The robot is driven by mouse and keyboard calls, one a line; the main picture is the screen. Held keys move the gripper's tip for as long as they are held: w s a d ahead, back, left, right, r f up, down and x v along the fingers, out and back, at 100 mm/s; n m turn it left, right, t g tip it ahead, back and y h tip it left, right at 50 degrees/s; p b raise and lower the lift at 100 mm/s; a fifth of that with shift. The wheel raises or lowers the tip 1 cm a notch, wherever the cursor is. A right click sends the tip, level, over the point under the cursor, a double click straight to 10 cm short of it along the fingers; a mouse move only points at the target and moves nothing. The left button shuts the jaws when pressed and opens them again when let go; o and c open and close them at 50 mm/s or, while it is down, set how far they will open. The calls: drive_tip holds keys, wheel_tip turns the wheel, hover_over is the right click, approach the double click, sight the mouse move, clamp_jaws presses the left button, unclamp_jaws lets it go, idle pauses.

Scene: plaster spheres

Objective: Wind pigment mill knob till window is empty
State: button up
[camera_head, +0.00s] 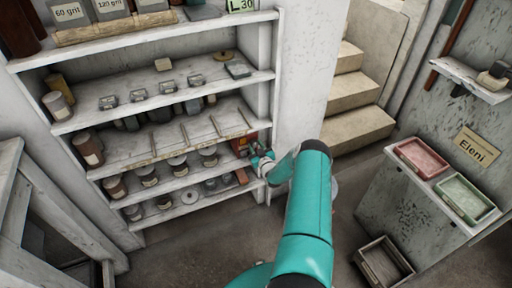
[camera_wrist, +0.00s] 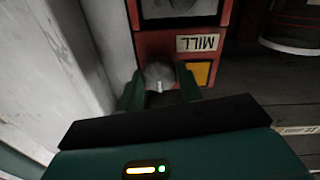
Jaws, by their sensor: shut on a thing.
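The pigment mill (camera_wrist: 172,42) is a red box with a "MILL" label that appears upside down in the wrist view. Its window (camera_wrist: 180,8) is at the top of that view, only partly in frame; I cannot tell how much is inside. The round grey knob (camera_wrist: 159,75) with a pale mark sits between the fingers of my gripper (camera_wrist: 160,90), which is shut on it. A yellow patch (camera_wrist: 199,73) is beside the knob. In the head view the mill (camera_head: 241,146) stands at the right end of a shelf, and my gripper (camera_head: 259,163) reaches it.
The white shelf unit (camera_head: 160,94) holds several jars and tins. A dark can (camera_wrist: 297,25) stands close to the mill. A white shelf upright (camera_wrist: 60,70) runs close to my gripper. Steps (camera_head: 355,92) rise behind; red (camera_head: 422,158) and green (camera_head: 464,198) trays are at right.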

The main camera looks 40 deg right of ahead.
drive_tip(key=shift+m, duration=0.3)
drive_tip(key=m, duration=1.1)
drive_tip(key=shift+d+m+y, duration=0.1)
drive_tip(key=shift+m+y, duration=0.2)
drive_tip(key=m, duration=1.1)
drive_tip(key=shift+m+y, duration=0.3)
drive_tip(key=shift+m, duration=0.1)
drive_tip(key=o, duration=1)
